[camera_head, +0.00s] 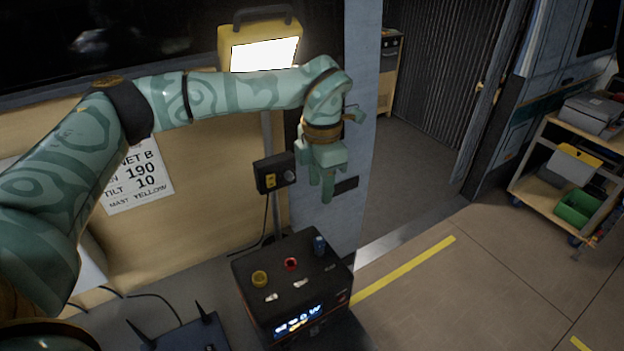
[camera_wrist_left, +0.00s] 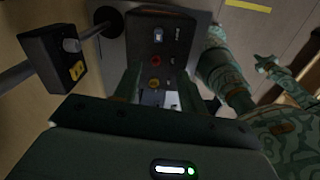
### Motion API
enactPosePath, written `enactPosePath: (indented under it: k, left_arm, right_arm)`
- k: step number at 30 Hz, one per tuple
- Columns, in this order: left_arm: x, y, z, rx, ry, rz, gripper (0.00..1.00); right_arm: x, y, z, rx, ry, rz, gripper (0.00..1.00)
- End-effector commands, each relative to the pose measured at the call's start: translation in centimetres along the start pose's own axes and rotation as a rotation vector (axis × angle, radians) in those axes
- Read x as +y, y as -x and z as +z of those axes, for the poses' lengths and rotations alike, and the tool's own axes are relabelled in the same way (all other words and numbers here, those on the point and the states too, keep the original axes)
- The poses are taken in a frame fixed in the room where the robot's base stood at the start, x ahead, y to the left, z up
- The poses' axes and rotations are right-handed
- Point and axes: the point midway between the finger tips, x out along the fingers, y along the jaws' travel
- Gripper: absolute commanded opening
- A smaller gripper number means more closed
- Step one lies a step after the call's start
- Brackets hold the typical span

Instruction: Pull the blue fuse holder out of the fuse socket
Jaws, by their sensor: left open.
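The blue fuse holder (camera_head: 319,244) stands upright at the back right of the top of a black box (camera_head: 262,308). A red ring-shaped piece (camera_head: 291,264) and a yellow one (camera_head: 260,279) sit beside it on the same top. The socket under the blue holder is hidden. My left gripper (camera_head: 322,192) is open and empty, fingers pointing down, above the box and clear of the holder. In the left wrist view, the holder (camera_wrist_left: 158,35) shows small and dim beyond the fingers. Parts of my right arm appear at the right there; its jaws are unclear.
A black outlet box (camera_head: 274,173) on a pole stands left of my left gripper, its cable hanging down. A lit yellow lamp (camera_head: 262,45) is behind my arm. A dark device with antennas (camera_head: 180,335) lies left of the black box. Open floor lies to the right.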

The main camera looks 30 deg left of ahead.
Motion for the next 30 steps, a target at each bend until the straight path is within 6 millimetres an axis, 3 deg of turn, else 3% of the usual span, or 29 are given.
enactPosePath:
  k: [11, 17, 24, 30]
  left_arm:
    - [0.5, -1.2, 0.0, -0.001, 0.141, 0.009, 0.42]
    - [0.5, -5.0, -0.1, 0.001, 0.141, 0.007, 0.42]
    - [0.5, -10.8, 0.0, 0.0, 0.139, 0.007, 0.42]
    - [0.6, -14.4, 0.0, -0.002, 0.138, 0.008, 0.42]
  right_arm:
    - [1.2, -0.1, -1.0, 0.015, -0.001, 0.016, 0.0]
    - [1.6, 0.0, -0.8, 0.012, 0.0, 0.021, 0.0]
    - [1.1, 0.1, -0.4, 0.006, 0.0, 0.014, 0.0]
    - [0.4, 0.1, -0.6, 0.008, -0.002, 0.006, 0.0]
